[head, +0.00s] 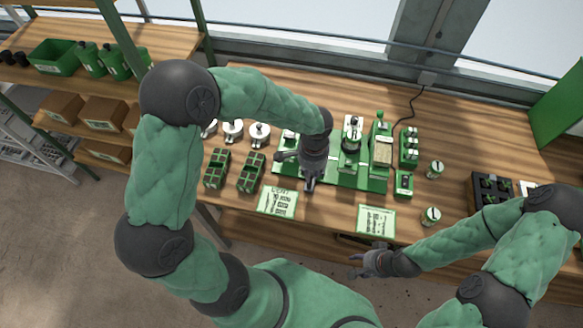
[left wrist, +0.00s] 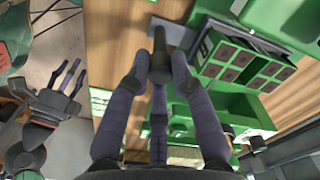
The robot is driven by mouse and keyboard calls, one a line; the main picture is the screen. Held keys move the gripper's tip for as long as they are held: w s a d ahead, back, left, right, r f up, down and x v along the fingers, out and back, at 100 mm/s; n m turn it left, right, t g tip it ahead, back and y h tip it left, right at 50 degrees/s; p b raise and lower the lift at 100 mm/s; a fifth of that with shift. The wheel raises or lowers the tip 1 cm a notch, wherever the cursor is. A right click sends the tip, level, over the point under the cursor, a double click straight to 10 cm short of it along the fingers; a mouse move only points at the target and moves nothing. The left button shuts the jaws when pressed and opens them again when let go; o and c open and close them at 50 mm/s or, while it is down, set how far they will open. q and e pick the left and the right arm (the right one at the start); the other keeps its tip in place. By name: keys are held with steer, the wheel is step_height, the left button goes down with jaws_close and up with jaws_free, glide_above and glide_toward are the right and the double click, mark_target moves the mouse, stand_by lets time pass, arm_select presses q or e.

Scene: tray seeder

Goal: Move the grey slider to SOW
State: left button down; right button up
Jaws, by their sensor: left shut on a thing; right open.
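The green seeder (head: 345,177) stands on the wooden bench, with its green parts also in the left wrist view (left wrist: 247,108). My left gripper (head: 310,184) reaches down over the seeder's front left part. In the left wrist view (left wrist: 160,72) its fingers are closed together around a dark grey piece, which appears to be the grey slider's handle (left wrist: 160,63). The fingers hide most of it, and the slider is hidden in the head view. I cannot read a SOW mark. My right gripper (head: 366,262) is open and empty in front of the bench edge.
Dark-celled green trays (head: 217,168) lie left of the seeder. Printed cards (head: 277,202) (head: 376,220) lie along the front edge. White-lidded jars (head: 431,215) and a black tray (head: 490,190) stand to the right. A shelf (head: 150,38) is at the left.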

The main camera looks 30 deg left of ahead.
arm_select(q)
steer(key=w+d, duration=0.2)
steer(key=d, duration=0.8)
steer(key=shift+w+d, duration=0.3)
steer(key=shift+d, duration=0.05)
steer(key=c, duration=1.1)
jaws_free()
step_height(320, 180, up, 12)
steer(key=shift+r, duration=0.1)
steer(key=shift+s, duration=0.1)
